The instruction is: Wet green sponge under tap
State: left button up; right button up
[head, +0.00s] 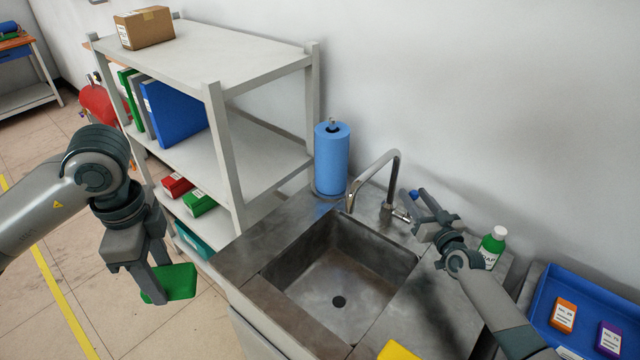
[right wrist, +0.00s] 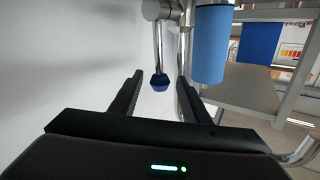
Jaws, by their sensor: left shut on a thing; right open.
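The green sponge (head: 172,284) is held by my left gripper (head: 155,283), which is shut on it, out to the left of the sink and above the floor. The steel tap (head: 378,165) arches over the back of the sink (head: 340,280); I see no water running from its spout. My right gripper (head: 425,203) is open at the tap's right side. In the right wrist view a blue tap knob (right wrist: 160,82) lies ahead, between the open fingers (right wrist: 160,95). I cannot tell whether they touch it.
A blue paper roll (head: 331,160) stands behind the sink. A green bottle (head: 492,246) stands right of my right gripper, with a blue tray (head: 590,300) beyond. A grey shelf (head: 215,50) rises behind and left of the sink. A yellow item (head: 397,351) lies on the front counter.

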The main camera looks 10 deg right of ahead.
jog(key=shift+w, duration=0.6)
